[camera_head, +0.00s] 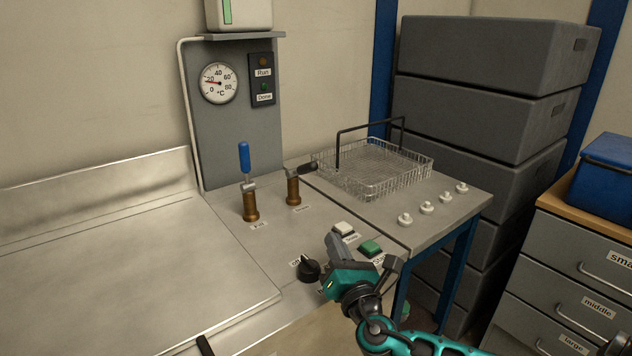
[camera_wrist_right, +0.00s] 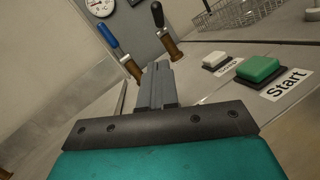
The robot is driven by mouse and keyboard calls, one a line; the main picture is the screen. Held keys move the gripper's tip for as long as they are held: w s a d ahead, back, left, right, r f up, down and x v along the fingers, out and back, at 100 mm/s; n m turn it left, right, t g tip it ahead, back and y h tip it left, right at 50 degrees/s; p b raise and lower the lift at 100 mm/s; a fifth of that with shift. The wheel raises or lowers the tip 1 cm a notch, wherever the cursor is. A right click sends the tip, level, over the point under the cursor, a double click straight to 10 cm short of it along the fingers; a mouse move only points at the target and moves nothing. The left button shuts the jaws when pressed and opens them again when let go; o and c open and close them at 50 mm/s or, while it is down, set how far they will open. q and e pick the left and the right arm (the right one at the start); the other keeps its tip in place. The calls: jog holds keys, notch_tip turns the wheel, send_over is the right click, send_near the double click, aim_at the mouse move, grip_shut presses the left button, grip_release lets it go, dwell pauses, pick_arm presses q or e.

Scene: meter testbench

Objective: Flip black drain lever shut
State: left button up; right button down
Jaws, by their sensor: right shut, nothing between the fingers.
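In the right wrist view the black lever (camera_wrist_right: 157,15) shows beyond the fingers, at upper middle. A blue lever (camera_head: 244,158) stands upright on a second brass valve to its left. My right gripper (camera_head: 333,244) is shut and empty, in front of the valves near the white and green buttons, apart from the black lever. My left gripper is not in view.
A green Start button (camera_head: 370,247), a white button (camera_head: 344,228) and a black knob (camera_head: 308,269) lie near my right gripper. A wire basket (camera_head: 378,168) stands right of the black lever. A gauge panel (camera_head: 237,120) rises behind the valves.

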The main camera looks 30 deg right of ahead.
send_near(310, 171)
jog(key=w+f, duration=0.2)
jog(key=w, duration=0.1)
jog(key=shift+f, duration=0.1)
pick_arm(q)
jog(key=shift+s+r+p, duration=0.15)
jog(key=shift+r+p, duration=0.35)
jog(key=shift+p, duration=0.05)
pick_arm(e)
jog(key=w+d+r, duration=0.1)
jog(key=w+r, duration=0.1)
jog(key=r, duration=0.1)
jog(key=shift+w+d+r, duration=0.1)
jog(key=shift+w+d, duration=0.15)
jog(key=shift+d, duration=0.15)
jog(key=shift+w, duration=0.15)
